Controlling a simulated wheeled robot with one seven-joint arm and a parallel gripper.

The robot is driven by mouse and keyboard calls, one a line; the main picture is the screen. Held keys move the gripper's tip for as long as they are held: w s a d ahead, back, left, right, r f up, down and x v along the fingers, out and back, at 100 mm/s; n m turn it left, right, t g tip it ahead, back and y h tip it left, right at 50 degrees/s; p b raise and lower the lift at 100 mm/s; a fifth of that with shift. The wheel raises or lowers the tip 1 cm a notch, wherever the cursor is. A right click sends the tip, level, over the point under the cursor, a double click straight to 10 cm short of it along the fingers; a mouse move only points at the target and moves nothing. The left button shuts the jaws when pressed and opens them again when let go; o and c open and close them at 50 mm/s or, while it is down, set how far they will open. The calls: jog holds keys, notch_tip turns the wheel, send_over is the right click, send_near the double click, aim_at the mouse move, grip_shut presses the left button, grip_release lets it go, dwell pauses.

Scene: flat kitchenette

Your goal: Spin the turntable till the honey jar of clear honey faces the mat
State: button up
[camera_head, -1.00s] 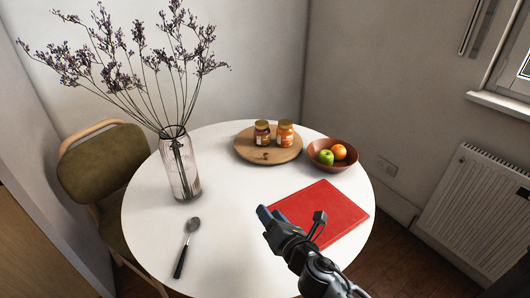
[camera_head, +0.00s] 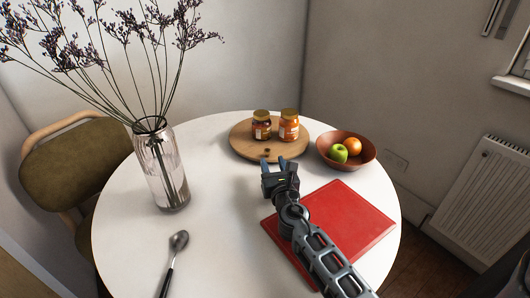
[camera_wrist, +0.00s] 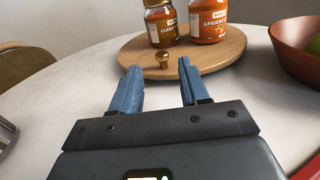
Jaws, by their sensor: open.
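The wooden turntable (camera_head: 240,144) stands at the back of the round white table, with a small brass knob (camera_wrist: 162,60) on its near edge. The honey jar labelled "CLEAR" (camera_wrist: 161,24) stands on its left part, beside an orange jar labelled "APRICOT" (camera_wrist: 208,20); both have gold lids. In the head view the honey jar (camera_head: 262,127) is at the back left of the knob. The red mat (camera_head: 350,215) lies at the table's right front. My gripper (camera_head: 274,163) is open and empty, its blue fingers just short of the knob, one to each side of it in the wrist view.
A brown bowl (camera_head: 363,160) with a green apple (camera_head: 339,153) and an orange (camera_head: 353,146) stands right of the turntable. A glass vase (camera_head: 160,172) with dried flowers and a spoon (camera_head: 175,252) are on the left.

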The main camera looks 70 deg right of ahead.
aim_at(268, 152)
jog(key=shift+w+d+f, duration=0.15)
jog(key=shift+d+f, duration=0.15)
jog(key=shift+f, duration=0.1)
jog(key=shift+x, duration=3.95)
grip_shut()
